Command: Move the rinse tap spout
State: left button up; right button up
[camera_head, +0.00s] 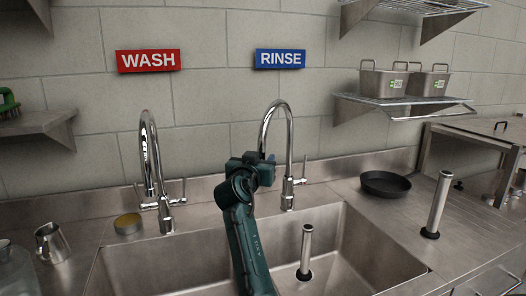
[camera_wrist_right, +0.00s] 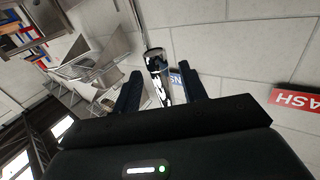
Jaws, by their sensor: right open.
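The rinse tap (camera_head: 289,145) is a chrome gooseneck under the blue RINSE sign (camera_head: 280,58). Its spout (camera_head: 267,125) curves over to the left and its end is hidden behind my right gripper (camera_head: 262,160). A side lever (camera_head: 303,172) stands on its right. In the right wrist view the shiny spout (camera_wrist_right: 155,65) shows in the gap between the two dark fingers of my right gripper (camera_wrist_right: 163,85). The fingers are apart; I cannot tell whether either touches the spout. My left gripper is not in view.
A similar wash tap (camera_head: 150,150) stands left under the red WASH sign (camera_head: 148,60). The steel sink (camera_head: 345,235) holds an upright pipe (camera_head: 306,250). A dark pan (camera_head: 385,183) and another upright pipe (camera_head: 437,205) are on the right drainboard. A wire shelf (camera_head: 405,101) hangs above.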

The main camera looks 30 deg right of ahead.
jog(key=shift+x, duration=1.9)
jog(key=shift+c, duration=0.3)
grip_shut()
